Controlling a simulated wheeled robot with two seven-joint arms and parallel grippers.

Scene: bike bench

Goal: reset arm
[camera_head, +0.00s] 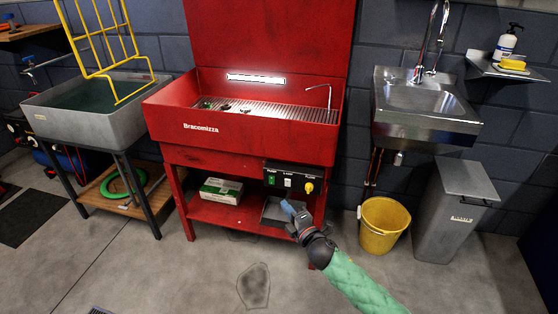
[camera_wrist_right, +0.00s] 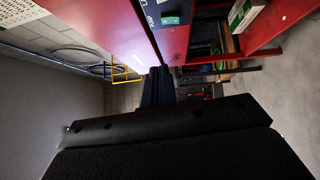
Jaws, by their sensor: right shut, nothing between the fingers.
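My right gripper (camera_head: 288,208) shows in the head view, with my green-sleeved arm coming in from the lower right. It is in front of the lower part of the red parts washer (camera_head: 240,129), near its lower shelf and below the control box. The right gripper is shut and empty. In the right wrist view its dark fingers (camera_wrist_right: 157,88) are close together, with red panels of the washer beside them. My left gripper is not in either view.
The control box (camera_head: 300,178) hangs under the washer's basin. A white-green box (camera_head: 221,190) and a grey tray (camera_head: 272,211) are on the lower shelf. A yellow bucket (camera_head: 383,226) and grey bin (camera_head: 453,215) stand right. The front floor is mostly clear.

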